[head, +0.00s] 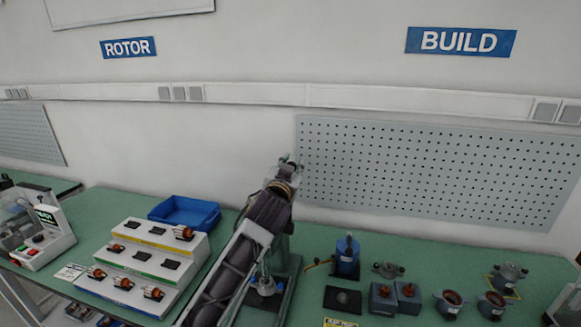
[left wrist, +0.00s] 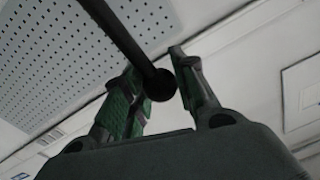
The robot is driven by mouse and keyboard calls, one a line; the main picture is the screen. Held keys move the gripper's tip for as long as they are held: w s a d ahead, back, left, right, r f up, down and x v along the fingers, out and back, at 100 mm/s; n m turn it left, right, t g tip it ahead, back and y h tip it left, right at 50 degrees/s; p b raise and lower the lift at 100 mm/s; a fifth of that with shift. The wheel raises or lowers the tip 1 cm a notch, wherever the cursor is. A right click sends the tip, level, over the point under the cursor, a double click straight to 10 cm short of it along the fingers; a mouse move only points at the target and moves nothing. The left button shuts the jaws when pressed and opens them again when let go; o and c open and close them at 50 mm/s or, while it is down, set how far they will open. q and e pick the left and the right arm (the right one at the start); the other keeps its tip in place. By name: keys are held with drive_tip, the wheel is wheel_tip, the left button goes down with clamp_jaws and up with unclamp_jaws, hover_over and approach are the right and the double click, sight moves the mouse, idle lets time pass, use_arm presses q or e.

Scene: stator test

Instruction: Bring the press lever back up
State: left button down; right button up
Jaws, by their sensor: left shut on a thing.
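The press (head: 288,270) stands on the green bench, mostly hidden behind my left arm; its green column and base show in part. My left gripper (head: 289,162) is raised at the top of the press, in front of the wall. In the left wrist view, the dark press lever (left wrist: 118,30) comes in from the top as a slanting rod with a round end. That end lies between the two green fingers of my left gripper (left wrist: 165,90), which are shut on it. In the head view I cannot make out the lever itself. My right gripper is not in view.
A stepped white rack (head: 190,262) with several rotors and a blue bin (head: 185,212) stand left of my arm. Right of the press are a blue cylinder (head: 346,262), a dark pad (head: 343,300) and several motor housings (head: 450,303). A pegboard (head: 430,180) is behind.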

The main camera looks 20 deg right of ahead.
use_arm(q)
drive_tip(key=shift+w+d+r, duration=0.1)
drive_tip(key=shift+w+r, duration=0.05)
drive_tip(key=shift+r, duration=0.15)
drive_tip(key=c, duration=1.5)
unclamp_jaws()
drive_tip(key=o, duration=0.4)
drive_tip(key=shift+f, duration=0.25)
drive_tip(key=v, duration=1.2)
